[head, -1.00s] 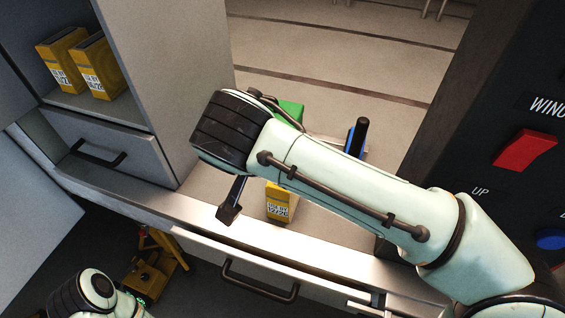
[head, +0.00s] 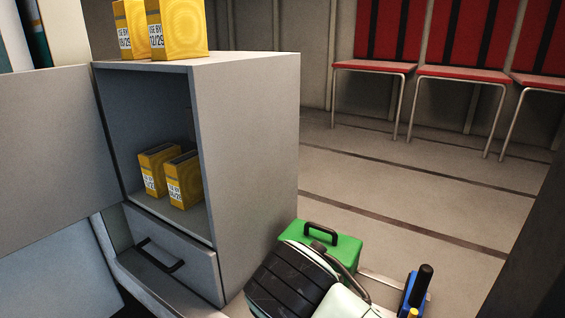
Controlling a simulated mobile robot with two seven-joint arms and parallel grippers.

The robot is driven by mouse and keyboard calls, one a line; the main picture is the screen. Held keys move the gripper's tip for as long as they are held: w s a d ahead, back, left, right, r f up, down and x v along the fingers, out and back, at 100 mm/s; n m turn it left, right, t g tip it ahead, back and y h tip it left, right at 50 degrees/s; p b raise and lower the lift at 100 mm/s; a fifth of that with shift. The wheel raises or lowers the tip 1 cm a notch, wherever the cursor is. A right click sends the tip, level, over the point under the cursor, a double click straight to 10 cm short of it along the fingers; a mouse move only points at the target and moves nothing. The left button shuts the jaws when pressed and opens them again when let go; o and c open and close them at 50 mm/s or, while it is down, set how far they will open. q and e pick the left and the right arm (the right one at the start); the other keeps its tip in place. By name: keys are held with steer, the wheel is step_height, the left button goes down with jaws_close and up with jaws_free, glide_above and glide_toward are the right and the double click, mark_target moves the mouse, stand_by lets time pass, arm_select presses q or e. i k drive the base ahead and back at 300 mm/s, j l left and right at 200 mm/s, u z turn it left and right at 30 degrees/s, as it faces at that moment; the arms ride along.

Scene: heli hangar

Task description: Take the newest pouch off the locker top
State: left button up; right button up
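Two yellow pouches stand upright side by side on the locker top, cut off by the top edge of the head view. The right pouch (head: 177,28) has a label reading about "USE BY 12/29". The left pouch (head: 131,28) is partly behind it; its label ends in "/29" and its month is hard to read. The grey locker (head: 247,130) stands with its door open to the left. Neither gripper is in view. Only a dark-banded part of my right arm shows at the bottom, beside the locker's lower right.
Two more yellow pouches (head: 183,180) stand inside the locker above a closed drawer (head: 172,255). A green case (head: 335,243) and a blue, black-handled object (head: 415,290) are at bottom right. Red chairs (head: 465,45) line the back wall. The floor between is clear.

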mark_target(178, 31)
steer(key=k+j, duration=0.8)
